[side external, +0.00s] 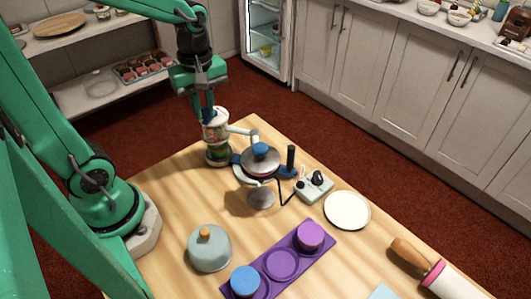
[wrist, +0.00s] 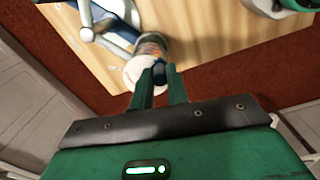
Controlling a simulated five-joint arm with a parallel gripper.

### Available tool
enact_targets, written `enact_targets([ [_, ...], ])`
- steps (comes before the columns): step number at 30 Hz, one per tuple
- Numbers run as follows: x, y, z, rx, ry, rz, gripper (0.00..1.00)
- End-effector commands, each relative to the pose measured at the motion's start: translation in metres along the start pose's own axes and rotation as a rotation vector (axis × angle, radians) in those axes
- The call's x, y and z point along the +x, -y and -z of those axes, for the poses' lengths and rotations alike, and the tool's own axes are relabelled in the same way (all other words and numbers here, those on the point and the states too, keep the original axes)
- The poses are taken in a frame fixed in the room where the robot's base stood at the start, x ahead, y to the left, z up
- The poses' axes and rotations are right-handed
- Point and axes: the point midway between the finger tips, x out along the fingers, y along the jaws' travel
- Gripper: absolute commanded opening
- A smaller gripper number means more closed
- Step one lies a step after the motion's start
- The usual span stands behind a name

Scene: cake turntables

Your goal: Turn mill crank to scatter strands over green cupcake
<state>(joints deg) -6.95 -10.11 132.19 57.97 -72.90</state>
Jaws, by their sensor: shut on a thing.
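The mill (side external: 214,128) is a white upright cylinder with a red and green pattern, near the far left edge of the wooden table. It also shows in the wrist view (wrist: 150,48). A dark green round thing (side external: 217,157) sits at its foot; I cannot tell whether this is the green cupcake. My gripper (side external: 209,110) points down at the mill's top. The crank itself is hidden by the fingers.

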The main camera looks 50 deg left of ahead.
Motion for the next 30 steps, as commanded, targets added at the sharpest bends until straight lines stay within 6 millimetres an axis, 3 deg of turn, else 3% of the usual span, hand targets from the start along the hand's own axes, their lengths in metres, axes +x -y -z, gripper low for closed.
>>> enact_targets([
  [30, -0.001, -0.013, -0.008, -0.002, -0.002, -0.009, 0.01],
])
